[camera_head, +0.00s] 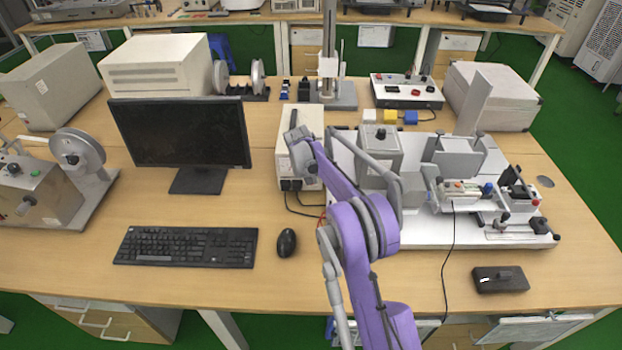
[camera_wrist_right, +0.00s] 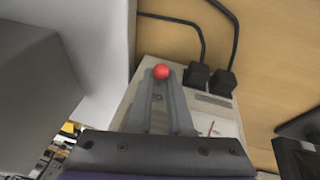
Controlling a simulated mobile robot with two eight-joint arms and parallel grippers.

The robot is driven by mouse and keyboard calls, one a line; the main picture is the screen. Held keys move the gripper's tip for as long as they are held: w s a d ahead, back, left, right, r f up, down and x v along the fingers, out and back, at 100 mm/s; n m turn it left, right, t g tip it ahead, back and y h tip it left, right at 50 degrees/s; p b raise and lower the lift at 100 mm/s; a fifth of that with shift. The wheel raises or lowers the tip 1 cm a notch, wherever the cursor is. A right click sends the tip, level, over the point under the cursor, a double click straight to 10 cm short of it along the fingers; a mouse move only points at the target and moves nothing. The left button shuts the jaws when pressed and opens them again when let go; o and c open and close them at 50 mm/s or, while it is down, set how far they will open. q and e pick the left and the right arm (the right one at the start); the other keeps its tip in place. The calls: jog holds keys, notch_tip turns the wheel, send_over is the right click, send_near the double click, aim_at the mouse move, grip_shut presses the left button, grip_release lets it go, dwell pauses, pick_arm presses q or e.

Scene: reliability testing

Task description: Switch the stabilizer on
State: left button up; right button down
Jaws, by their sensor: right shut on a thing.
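The stabilizer, a cream box (camera_head: 312,117) with black plugs on its near side, stands on the table right of the monitor in the head view. The right wrist view shows its pale panel (camera_wrist_right: 222,112) and two black plugs (camera_wrist_right: 208,79). My right gripper (camera_head: 298,136) is at this box, and its arm covers part of it. In the wrist view the two grey fingers of my right gripper (camera_wrist_right: 161,76) meet at a small red round piece (camera_wrist_right: 161,71). They are shut on it; whether it belongs to the box's switch is unclear. My left gripper is out of view.
A monitor (camera_head: 180,135), keyboard (camera_head: 187,246) and mouse (camera_head: 286,243) are to the left. A white board (camera_head: 440,236) with instruments stands close on the right. Cables hang at the plugs. The front table edge between mouse and keyboard is clear.

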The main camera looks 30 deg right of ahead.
jog(key=shift+a+f, duration=0.1)
jog(key=c, duration=0.9)
grip_release()
jog(key=v, duration=1.1)
